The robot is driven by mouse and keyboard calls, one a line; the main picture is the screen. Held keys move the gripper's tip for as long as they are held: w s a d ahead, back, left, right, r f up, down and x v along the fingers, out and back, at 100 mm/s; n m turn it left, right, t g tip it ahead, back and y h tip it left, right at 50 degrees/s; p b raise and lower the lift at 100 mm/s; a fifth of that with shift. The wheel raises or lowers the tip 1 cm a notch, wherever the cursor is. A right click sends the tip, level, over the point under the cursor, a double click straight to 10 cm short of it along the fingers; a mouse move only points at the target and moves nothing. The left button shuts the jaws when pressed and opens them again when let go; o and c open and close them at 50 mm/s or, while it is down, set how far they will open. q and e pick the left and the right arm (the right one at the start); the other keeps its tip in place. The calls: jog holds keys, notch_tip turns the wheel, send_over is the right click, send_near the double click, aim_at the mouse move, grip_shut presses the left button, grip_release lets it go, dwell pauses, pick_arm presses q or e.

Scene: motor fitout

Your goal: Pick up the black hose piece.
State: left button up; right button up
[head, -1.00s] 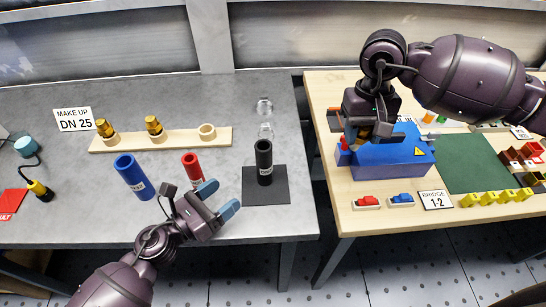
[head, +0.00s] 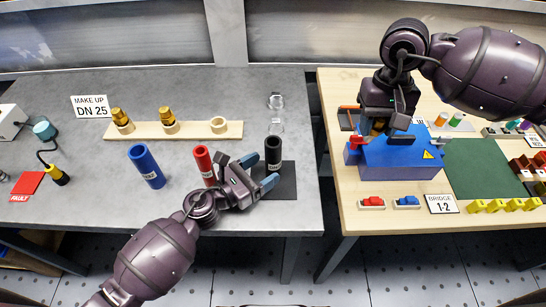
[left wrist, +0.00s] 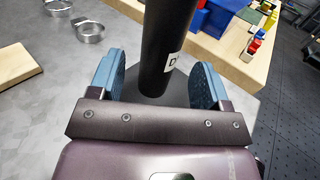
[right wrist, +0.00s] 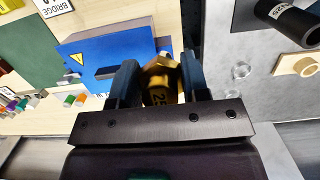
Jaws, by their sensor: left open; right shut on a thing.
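The black hose piece (head: 273,153) stands upright on a dark square mat (head: 287,183) at the right of the grey table. My left gripper (head: 262,172) is open at the hose's near side. In the left wrist view the hose (left wrist: 165,45) stands between the two blue fingertips (left wrist: 158,85), with a gap to each. My right gripper (head: 385,125) is over the blue box on the wooden table, shut on a brass fitting. The fitting (right wrist: 160,82) shows between its fingers in the right wrist view.
A red hose (head: 203,165) stands close behind my left gripper, with a blue hose (head: 146,167) further left. A wooden rack (head: 190,130) holds two brass fittings. Two clear rings (head: 276,101) lie behind the black hose. The blue box (head: 400,155) is on the right table.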

aim_at(267, 165)
pick_arm(q)
jog(key=x, duration=0.3)
jog(key=shift+w+d+r+p, duration=0.2)
jog(key=shift+d+r+p, duration=0.05)
jog(key=shift+r+p, duration=0.1)
pick_arm(e)
jog(key=shift+r, duration=0.6)
pick_arm(q)
jog(key=shift+w+d+f, duration=0.1)
jog(key=shift+w+d, duration=0.1)
jog(key=shift+d, duration=0.05)
jog(key=c, duration=1.2)
